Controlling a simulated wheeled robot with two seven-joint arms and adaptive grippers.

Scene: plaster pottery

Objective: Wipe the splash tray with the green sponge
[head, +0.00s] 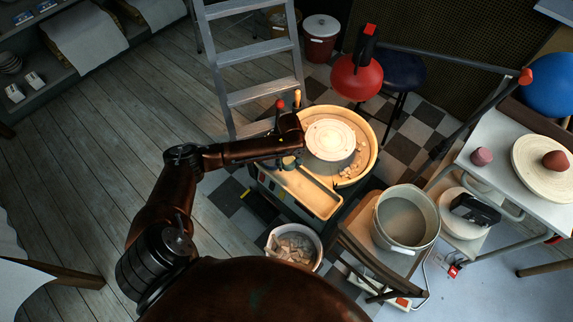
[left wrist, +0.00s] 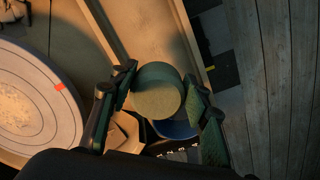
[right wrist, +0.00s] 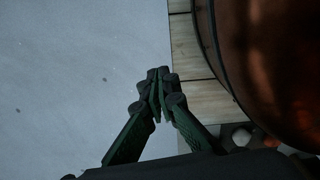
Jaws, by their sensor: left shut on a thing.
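The sponge (left wrist: 157,92) is a round, dull green-yellow disc in the left wrist view. My left gripper (left wrist: 160,80) is shut on it, with one finger on each side. In the head view my left gripper (head: 289,148) is over the left side of the pottery wheel unit. The splash tray (head: 372,150) is the yellow round pan around the pale wheel head (head: 330,140); clay scraps (head: 350,172) lie in it at the right. Whether the sponge touches a surface, I cannot tell. My right gripper (right wrist: 160,78) has its fingertips together, with nothing visible between them.
A rectangular shelf (head: 312,190) is on the wheel unit's near side. A scrap bucket (head: 293,245) and a large grey bucket (head: 406,218) stand nearby. A red lamp (head: 357,78) hangs behind the wheel, and a ladder (head: 255,60) stands behind left. The wooden floor at left is clear.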

